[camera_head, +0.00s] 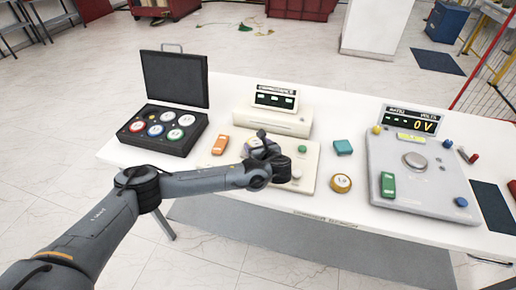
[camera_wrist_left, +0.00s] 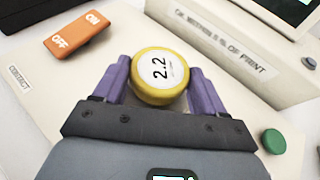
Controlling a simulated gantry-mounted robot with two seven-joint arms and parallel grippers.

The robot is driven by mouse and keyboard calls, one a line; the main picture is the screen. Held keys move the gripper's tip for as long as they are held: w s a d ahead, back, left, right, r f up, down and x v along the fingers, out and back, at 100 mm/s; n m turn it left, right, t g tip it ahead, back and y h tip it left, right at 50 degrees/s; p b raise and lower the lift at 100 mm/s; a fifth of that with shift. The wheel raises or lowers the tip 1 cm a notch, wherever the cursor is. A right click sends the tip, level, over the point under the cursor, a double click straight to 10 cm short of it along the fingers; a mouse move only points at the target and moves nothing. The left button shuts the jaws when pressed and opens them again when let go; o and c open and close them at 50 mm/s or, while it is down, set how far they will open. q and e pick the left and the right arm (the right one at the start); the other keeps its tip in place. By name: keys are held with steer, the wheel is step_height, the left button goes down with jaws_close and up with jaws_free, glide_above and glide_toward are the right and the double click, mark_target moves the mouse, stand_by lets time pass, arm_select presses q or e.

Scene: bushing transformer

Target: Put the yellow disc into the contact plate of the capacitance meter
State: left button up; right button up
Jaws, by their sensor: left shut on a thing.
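A yellow disc (camera_wrist_left: 160,77) with a white face marked 2.2 sits between the purple fingers of my left gripper (camera_wrist_left: 162,85) in the left wrist view. The gripper is shut on its sides. In the head view the left gripper (camera_head: 258,147) is over the cream base plate of the capacitance meter (camera_head: 272,118), and my wrist partly hides the plate. The base plate (camera_wrist_left: 75,95) carries a CONTACT label (camera_wrist_left: 20,77) at its left in the wrist view. Whether the disc touches the plate is unclear. My right gripper is not in view.
An orange ON/OFF switch (camera_wrist_left: 77,34) and a green knob (camera_wrist_left: 273,141) flank the gripper. Another yellow-rimmed disc (camera_head: 341,183) lies on the white table, right of the meter. An open black case (camera_head: 160,130) holds several coloured discs. A volt meter (camera_head: 420,170) stands at right.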

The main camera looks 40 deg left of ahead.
arm_select(q)
steer(key=shift+f, duration=0.4)
steer(key=o, duration=1.4)
steer(key=shift+f, duration=0.2)
steer(key=shift+c, duration=0.2)
steer(key=shift+r, duration=0.15)
steer(key=shift+d+r, duration=0.15)
steer(key=shift+d, duration=0.05)
steer(key=p+v, duration=0.1)
steer(key=v, duration=1)
steer(key=shift+s+d, duration=0.1)
steer(key=shift+s, duration=0.05)
steer(key=shift+d+r, duration=0.1)
